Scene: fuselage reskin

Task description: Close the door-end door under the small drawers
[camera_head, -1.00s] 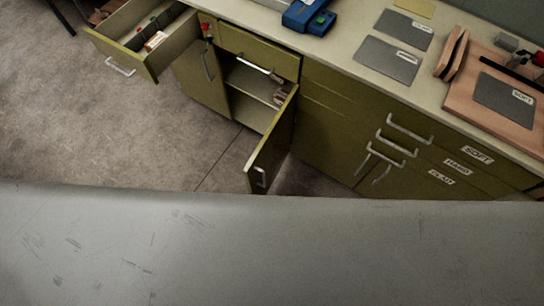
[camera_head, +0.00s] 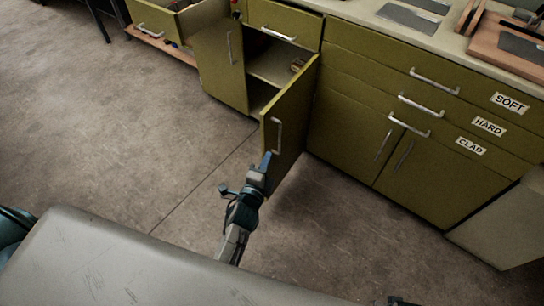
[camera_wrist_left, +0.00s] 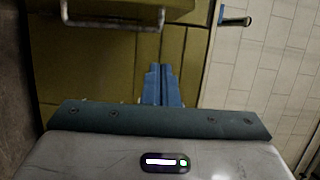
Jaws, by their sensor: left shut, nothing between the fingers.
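The olive cabinet door (camera_head: 299,108) under the small drawer (camera_head: 284,24) stands swung open, with shelves showing behind it. Its pale handle (camera_head: 277,136) is on the outer face near the free edge. My left gripper (camera_head: 266,158) is shut and empty, its blue fingertips close to the door's free edge, below the handle. I cannot tell whether they touch the door. In the left wrist view the blue fingers (camera_wrist_left: 162,84) lie together in front of olive panels, with a pale handle (camera_wrist_left: 112,22) above.
A neighbouring door (camera_head: 221,68) is on the left, beside an open drawer (camera_head: 155,18). Drawers labelled SOFT, HARD and CLAD (camera_head: 431,84) are on the right. The grey floor (camera_head: 140,130) left of the door is clear. A grey curved surface (camera_head: 130,265) fills the bottom left.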

